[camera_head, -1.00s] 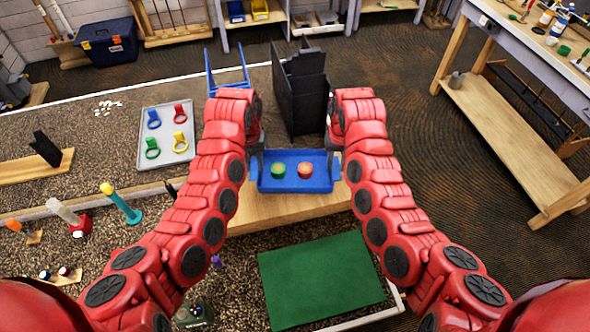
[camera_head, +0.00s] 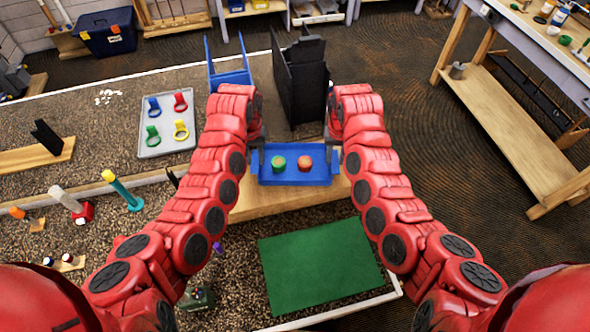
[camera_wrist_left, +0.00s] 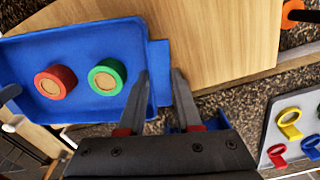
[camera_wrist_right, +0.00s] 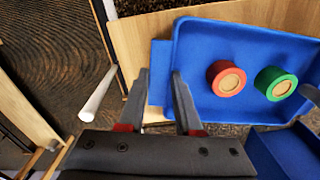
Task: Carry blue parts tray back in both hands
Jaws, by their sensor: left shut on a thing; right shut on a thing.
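The blue parts tray (camera_head: 293,180) is held level in front of me between my two hands. A green round part (camera_head: 278,163) and a red-orange round part (camera_head: 305,163) with tan centres sit in it, side by side and apart. My left gripper (camera_wrist_left: 160,73) is shut on the tray's tab at one end. My right gripper (camera_wrist_right: 162,72) is shut on the tab at the opposite end. In the head view the tray is over or near a wooden board (camera_head: 270,202); I cannot tell whether it touches.
A black upright stand (camera_head: 300,85) is just behind the tray, with a blue frame (camera_head: 232,78) to its left. A grey tray (camera_head: 168,128) with coloured rings lies left. A green mat (camera_head: 320,265) is in front. Open floor lies right, before a workbench (camera_head: 500,120).

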